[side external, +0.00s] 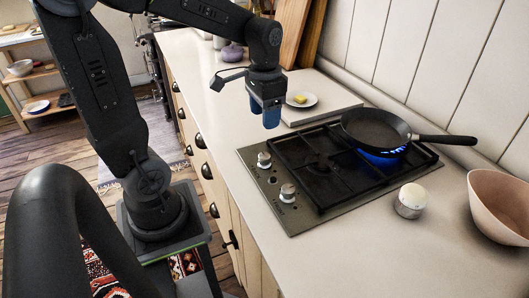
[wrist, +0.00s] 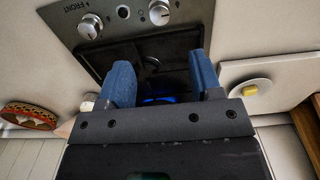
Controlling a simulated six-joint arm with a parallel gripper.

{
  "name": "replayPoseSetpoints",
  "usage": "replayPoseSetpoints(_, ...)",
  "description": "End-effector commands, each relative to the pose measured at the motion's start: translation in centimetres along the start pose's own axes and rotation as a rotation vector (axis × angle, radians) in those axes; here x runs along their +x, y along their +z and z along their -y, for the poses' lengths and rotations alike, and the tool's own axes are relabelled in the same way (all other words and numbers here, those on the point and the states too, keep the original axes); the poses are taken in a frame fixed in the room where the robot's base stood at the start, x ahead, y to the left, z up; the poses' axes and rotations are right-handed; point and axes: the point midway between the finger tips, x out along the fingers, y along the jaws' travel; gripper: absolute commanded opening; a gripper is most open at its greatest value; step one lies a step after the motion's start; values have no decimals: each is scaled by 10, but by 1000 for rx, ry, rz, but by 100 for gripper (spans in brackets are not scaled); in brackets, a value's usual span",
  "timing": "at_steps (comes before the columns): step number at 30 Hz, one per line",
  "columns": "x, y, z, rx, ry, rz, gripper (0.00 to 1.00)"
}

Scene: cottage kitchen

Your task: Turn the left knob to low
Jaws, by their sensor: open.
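The hob (side external: 300,212) has two silver knobs on its front panel. The far knob (side external: 264,160), nearer the butter plate, is on the left for someone facing the hob's front. It shows at upper right in the wrist view (wrist: 159,13). The near knob (side external: 287,193) also shows in the wrist view (wrist: 90,26). The knobs' exact settings are too small to read. My gripper (side external: 266,112), with blue fingers, hangs above the counter and hob edge, apart from both knobs. In the wrist view the fingers (wrist: 162,70) are spread, with nothing between them.
A black frying pan (side external: 374,130) sits over a lit blue flame (side external: 384,152) at the rear burner. A plate (side external: 302,100) with butter lies on a board (side external: 322,112) beyond the hob. A white timer (side external: 410,202) and a pinkish bowl (side external: 496,207) stand at right.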

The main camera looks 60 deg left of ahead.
Motion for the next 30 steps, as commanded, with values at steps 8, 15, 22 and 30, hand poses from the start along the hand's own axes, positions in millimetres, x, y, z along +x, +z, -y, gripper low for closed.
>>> replayPoseSetpoints(8,58,1,-1,0,2,7,59)
replayPoseSetpoints(15,100,1,-1,-1,2,5,59)
replayPoseSetpoints(22,118,1,-1,-1,0,1,59)
replayPoseSetpoints(30,120,1,-1,-1,0,-1,59)
